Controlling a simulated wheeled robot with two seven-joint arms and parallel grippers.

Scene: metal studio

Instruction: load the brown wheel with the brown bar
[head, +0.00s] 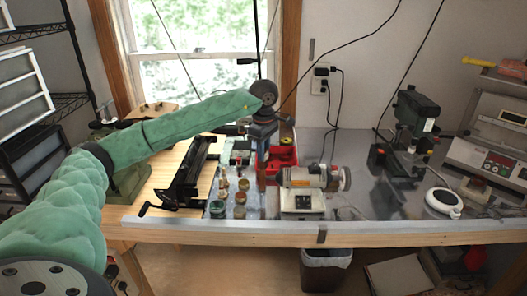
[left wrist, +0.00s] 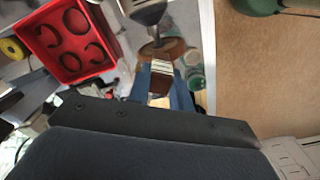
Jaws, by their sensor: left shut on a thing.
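My left gripper (head: 262,178) reaches down at the left end of the bench polisher (head: 303,179), with its blue fingers pointing down. In the left wrist view the blue fingers (left wrist: 160,92) are shut on the brown bar (left wrist: 159,84), which has pale bands across it. The brown wheel (left wrist: 172,48) sits on the polisher's tapered spindle (left wrist: 150,14), just beyond the bar. The bar's far end overlaps the wheel's near edge in that view; I cannot tell whether they touch. In the head view the gripper hides the bar and most of the wheel. My right gripper is not in view.
A red tray (left wrist: 52,52) with black rings lies behind the polisher. Small jars (head: 242,184) stand left of the gripper, beside a black tool (head: 187,172) with a crank. A drill press (head: 412,125) stands at right.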

